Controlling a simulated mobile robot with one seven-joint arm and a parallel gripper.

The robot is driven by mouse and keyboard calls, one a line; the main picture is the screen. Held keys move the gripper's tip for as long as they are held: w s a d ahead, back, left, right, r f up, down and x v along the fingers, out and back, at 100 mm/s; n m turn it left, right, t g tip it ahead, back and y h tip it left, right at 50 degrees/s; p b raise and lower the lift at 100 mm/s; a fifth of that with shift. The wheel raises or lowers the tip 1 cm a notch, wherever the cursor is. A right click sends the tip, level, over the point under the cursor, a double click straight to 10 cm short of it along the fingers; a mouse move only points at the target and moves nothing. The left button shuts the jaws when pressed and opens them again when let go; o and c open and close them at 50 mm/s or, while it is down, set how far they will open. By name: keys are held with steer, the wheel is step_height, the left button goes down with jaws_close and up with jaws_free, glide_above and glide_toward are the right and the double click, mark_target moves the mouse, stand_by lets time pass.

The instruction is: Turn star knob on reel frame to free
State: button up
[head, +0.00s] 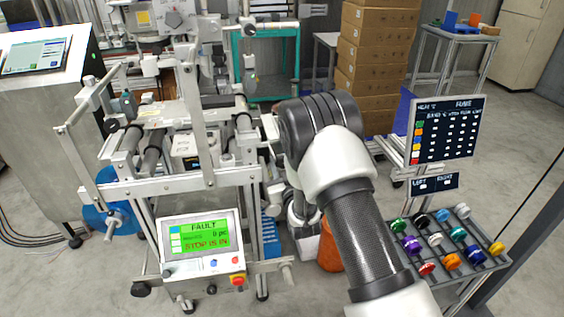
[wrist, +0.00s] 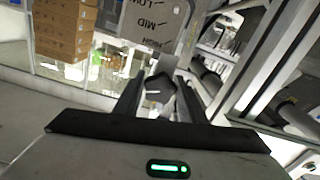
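In the wrist view my gripper (wrist: 160,92) has its two dark fingers apart, with a gap between them. A dark, angular, knob-like part (wrist: 159,82) shows in that gap near the fingertips. I take it for the star knob, but its lobes are not clear. No finger clearly touches it. In the head view the reel frame (head: 186,182) stands at left centre, a metal stand with rollers and rails. My arm reaches to the frame's right side and hides the gripper and that knob there.
A grey plate (wrist: 152,22) marked MID stands just beyond the fingers. A panel (head: 203,243) on the frame reads FAULT and STOP IS IN. A blue reel (head: 94,217) hangs at the frame's left. A rack (head: 408,258) of coloured spools stands right; stacked cartons (head: 376,50) stand behind.

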steer(key=o, duration=0.3)
steer(key=shift+s, duration=0.1)
steer(key=p+v, duration=0.2)
steer(key=v, duration=1.5)
steer(key=shift+s+r, duration=0.1)
steer(key=shift+s, duration=0.05)
steer(key=shift+d, duration=0.1)
